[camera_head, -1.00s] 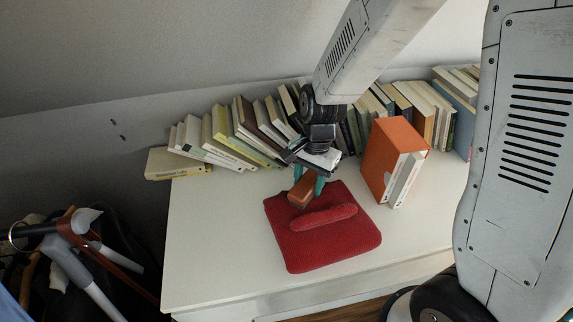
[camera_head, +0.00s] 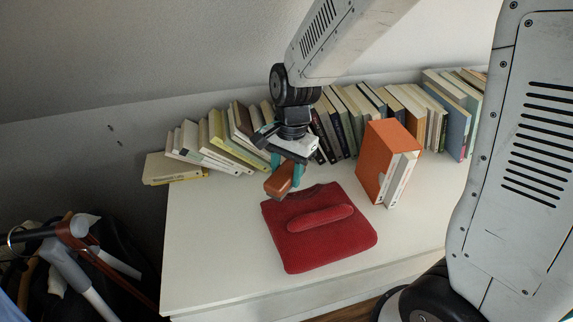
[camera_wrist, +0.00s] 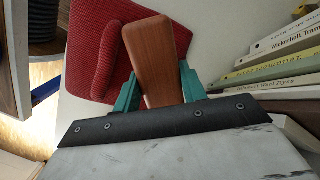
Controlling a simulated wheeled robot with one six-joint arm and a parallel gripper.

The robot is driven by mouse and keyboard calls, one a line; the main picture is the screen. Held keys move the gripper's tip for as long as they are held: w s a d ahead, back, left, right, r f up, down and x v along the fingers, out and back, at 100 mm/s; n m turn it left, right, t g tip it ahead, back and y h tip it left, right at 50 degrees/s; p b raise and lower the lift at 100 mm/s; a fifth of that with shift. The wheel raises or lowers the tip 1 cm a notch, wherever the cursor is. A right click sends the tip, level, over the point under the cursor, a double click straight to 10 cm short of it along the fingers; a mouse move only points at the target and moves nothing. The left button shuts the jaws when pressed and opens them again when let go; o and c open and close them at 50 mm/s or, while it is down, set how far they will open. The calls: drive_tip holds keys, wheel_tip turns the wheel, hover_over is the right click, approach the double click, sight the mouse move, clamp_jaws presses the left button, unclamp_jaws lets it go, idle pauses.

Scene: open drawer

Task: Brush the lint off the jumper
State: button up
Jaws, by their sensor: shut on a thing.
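The red jumper (camera_head: 318,240) lies folded on the white surface, with a rolled red part across its top; it also shows in the wrist view (camera_wrist: 88,30). My gripper (camera_head: 286,176) is shut on a brown wooden brush (camera_head: 279,182), which also shows between the teal fingers in the wrist view (camera_wrist: 156,58). The brush is at the jumper's far left corner, and I cannot tell whether it touches the cloth. The brush's underside is mostly hidden. No lint can be made out on the jumper.
A row of books (camera_head: 225,140) stands along the wall behind my gripper. An orange box file (camera_head: 384,155) stands right of the jumper. The white tabletop (camera_head: 210,250) is bare to the left. A dark heap with a pale frame (camera_head: 85,260) is at the lower left.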

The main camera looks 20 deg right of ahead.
drive_tip(key=shift+r, duration=1.55)
